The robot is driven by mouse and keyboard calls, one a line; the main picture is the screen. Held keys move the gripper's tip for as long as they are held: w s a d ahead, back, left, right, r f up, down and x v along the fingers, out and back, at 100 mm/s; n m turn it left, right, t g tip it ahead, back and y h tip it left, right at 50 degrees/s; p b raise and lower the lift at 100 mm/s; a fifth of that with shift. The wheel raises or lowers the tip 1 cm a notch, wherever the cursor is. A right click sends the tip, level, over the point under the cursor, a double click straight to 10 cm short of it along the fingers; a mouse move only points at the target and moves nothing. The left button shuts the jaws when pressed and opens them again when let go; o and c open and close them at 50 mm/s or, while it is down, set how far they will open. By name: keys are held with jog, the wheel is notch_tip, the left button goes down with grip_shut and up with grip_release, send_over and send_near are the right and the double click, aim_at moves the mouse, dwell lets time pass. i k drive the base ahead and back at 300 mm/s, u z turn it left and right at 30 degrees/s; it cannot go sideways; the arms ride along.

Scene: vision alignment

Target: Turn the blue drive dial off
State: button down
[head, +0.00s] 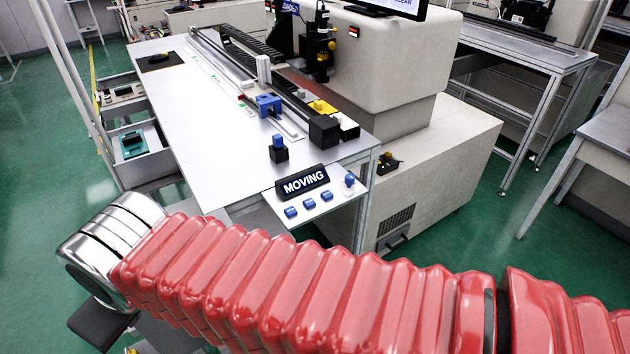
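A blue knob on a black block (278,150) stands at the front of the grey bench top. A smaller round blue knob (350,180) sits at the right end of the front panel. I cannot tell for sure which of these is the drive dial, nor its setting. A black sign reading "MOVING" (302,182) stands on the panel, with blue buttons (309,204) in front of it. My red-sleeved arm crosses the foreground below the panel, apart from it in the picture. My gripper's fingers are not in view.
A rail with a blue carriage (268,105) runs along the bench (208,145). A pale machine housing (375,75) and cabinet (440,165) stand to the right. Open drawers (150,170) stick out at the left. Green floor is clear at the far left.

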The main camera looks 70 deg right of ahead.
aim_at(349, 178)
jog(key=z, duration=1.65)
